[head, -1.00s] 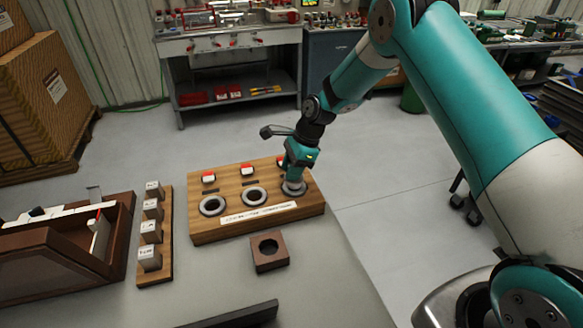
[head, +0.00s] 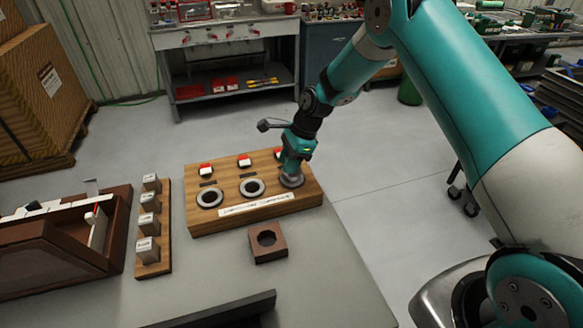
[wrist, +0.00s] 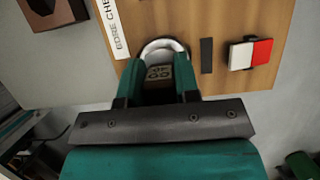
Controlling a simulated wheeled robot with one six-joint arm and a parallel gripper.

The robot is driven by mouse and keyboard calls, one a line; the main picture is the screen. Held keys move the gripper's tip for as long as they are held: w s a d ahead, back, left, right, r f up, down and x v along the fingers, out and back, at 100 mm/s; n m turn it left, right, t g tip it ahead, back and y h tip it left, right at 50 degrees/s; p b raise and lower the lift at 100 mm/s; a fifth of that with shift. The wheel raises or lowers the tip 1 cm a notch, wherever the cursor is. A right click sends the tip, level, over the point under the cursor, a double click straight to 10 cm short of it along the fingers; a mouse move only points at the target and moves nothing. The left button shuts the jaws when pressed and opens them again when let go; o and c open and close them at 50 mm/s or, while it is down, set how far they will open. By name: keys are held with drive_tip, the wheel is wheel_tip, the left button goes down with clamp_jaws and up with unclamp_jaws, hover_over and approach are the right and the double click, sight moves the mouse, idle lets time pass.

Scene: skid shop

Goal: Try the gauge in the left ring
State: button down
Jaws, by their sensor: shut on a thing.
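A wooden board (head: 228,223) on the table carries three grey rings in a row. The left ring (head: 200,204) and the middle ring (head: 252,196) look empty. My gripper (head: 291,172) points down at the right ring (head: 292,186). In the wrist view, its two fingers (wrist: 159,75) are shut on a gauge (wrist: 158,73) with small round marks on top. The gauge is within the right ring's outline (wrist: 160,43); its lower part is hidden, so I cannot tell how deep it sits.
A red-and-white block (head: 206,170) stands behind the left ring, with similar ones behind the others. A brown square holder with a round hole (head: 268,254) lies in front. Left are a wooden strip (head: 153,268) with several metal blocks and a brown box (head: 50,262).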

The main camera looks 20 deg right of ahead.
drive_tip(key=shift+r, duration=0.1)
drive_tip(key=shift+r+p, duration=2.85)
drive_tip(key=shift+r, duration=0.45)
